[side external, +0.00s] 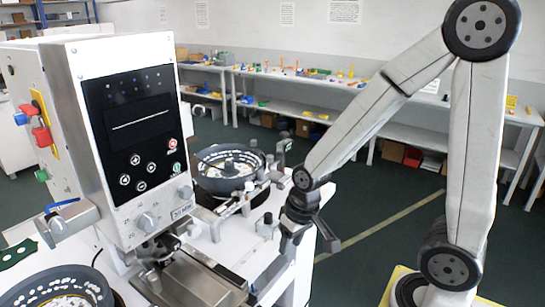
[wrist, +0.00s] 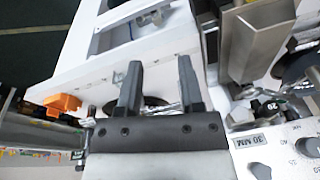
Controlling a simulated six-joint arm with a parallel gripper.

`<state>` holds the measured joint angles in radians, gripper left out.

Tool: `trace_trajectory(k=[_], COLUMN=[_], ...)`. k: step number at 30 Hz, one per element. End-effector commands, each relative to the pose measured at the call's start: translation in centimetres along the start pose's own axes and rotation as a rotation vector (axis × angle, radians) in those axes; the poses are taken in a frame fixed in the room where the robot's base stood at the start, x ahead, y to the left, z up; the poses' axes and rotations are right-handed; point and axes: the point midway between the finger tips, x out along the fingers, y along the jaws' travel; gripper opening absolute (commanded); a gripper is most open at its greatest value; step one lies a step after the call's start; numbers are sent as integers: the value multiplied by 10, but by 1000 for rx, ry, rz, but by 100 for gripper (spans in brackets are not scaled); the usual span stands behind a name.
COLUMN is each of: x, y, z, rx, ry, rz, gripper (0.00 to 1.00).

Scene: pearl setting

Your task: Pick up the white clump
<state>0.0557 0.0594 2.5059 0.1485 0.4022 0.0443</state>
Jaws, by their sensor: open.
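My gripper (side external: 308,243) hangs at the end of the arm, just right of the white machine table's edge. In the wrist view my gripper (wrist: 160,64) has its two dark fingers apart, with nothing held between them. I cannot single out the white clump for certain in either view. Small white pieces (side external: 231,168) lie in the dark round bowl (side external: 208,183) on the machine table, left of and behind my gripper. A dark round shape and something shiny show partly behind the fingers in the wrist view; they are too blurred to name.
A tall control box (side external: 130,130) with a black panel stands at left. A second bowl (side external: 95,280) with white pieces is at the lower left. Metal fixtures (side external: 205,280) line the machine's front. An orange part (wrist: 62,103) shows in the wrist view.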

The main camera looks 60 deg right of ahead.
Motion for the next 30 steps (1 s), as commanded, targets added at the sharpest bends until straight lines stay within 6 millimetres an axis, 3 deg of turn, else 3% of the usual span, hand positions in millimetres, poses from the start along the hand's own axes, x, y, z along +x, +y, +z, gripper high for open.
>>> trace_trajectory(k=[14,23,30], x=[22,31,34], y=[11,28,61], z=[-50,-104,-156], rx=[872,1400,1787], ry=[-196,-301,-367], rz=[-232,-467,-714], gripper=[48,48,48])
